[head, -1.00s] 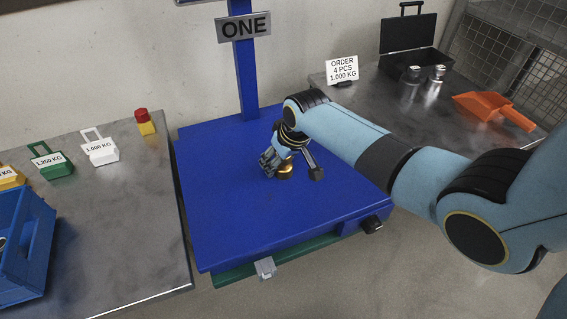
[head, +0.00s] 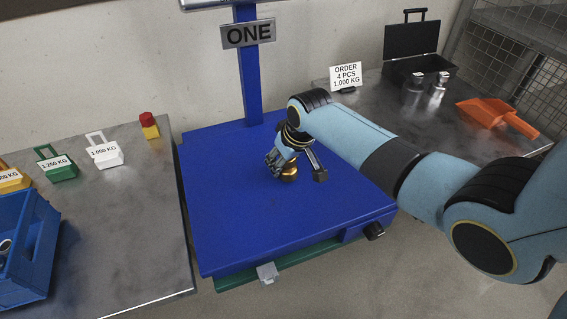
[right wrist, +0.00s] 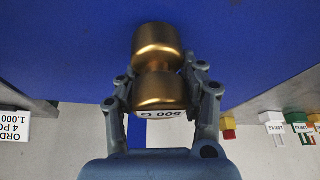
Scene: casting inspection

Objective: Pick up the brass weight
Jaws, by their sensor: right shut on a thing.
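The brass weight (head: 289,171) is on the blue scale platform (head: 235,225), mostly covered by my right gripper (head: 290,168) in the head view. In the right wrist view the brass weight (right wrist: 158,68) shows as two gold cylinders joined by a narrower neck, with a "500 G" label. The fingers of my right gripper (right wrist: 160,92) are shut on it, one on each side. I cannot tell whether its base still touches the platform. My left gripper is not in view.
The right table holds two shiny weights (head: 438,88), an orange scoop (head: 497,115) and a black case (head: 410,50).

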